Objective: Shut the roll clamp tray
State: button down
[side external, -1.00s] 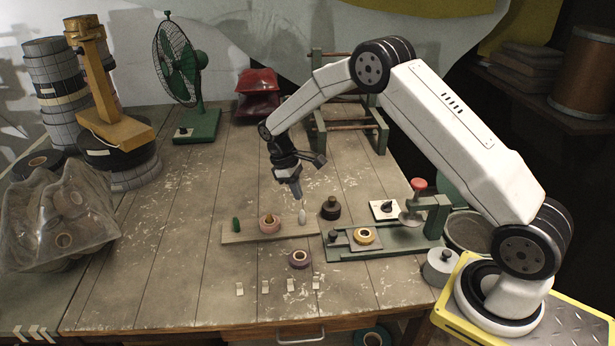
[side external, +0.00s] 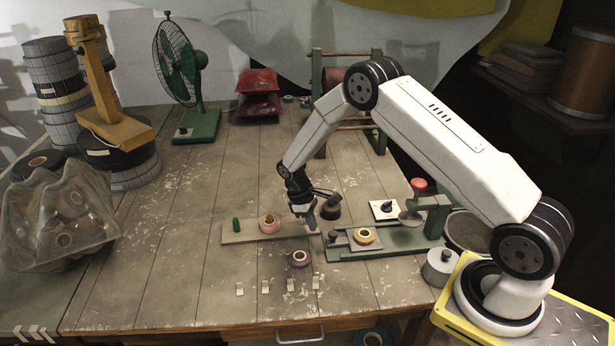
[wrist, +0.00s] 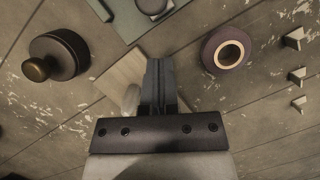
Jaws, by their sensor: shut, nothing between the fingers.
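The roll clamp (side external: 400,243) is a green frame with a red-topped press on the bench at the right. My gripper (side external: 312,227) is shut and empty, pointing down just left of that knob. In the wrist view the shut fingers (wrist: 158,70) are below the tray's end and knob (wrist: 152,6) in the picture, apart from them.
A wooden strip (side external: 245,235) with a pink roll (side external: 268,223) lies left of my gripper. A purple roll (side external: 299,258) lies in front, with several white clips beyond it. A black knobbed weight (wrist: 58,55) stands behind the tray. The bench's left front is clear.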

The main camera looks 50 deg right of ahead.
aim_at(368, 230)
jog(key=shift+s+d+f, duration=0.1)
jog(key=shift+s+d, duration=0.1)
jog(key=shift+s, duration=0.5)
jog(key=shift+s+d+f, duration=0.1)
jog(key=shift+s+d, duration=0.1)
jog(key=shift+s, duration=0.45)
jog(key=s+d, duration=0.9)
jog(key=shift+s+d, duration=0.2)
jog(key=shift+s, duration=0.1)
jog(key=shift+w+a+r, duration=0.1)
jog(key=shift+w+a, duration=0.15)
jog(key=shift+w, duration=0.45)
jog(key=w, duration=0.2)
jog(key=w+a, duration=0.1)
jog(key=shift+r, duration=0.3)
jog(key=d+v, duration=0.1)
jog(key=v, duration=0.9)
jog(key=shift+a, duration=0.4)
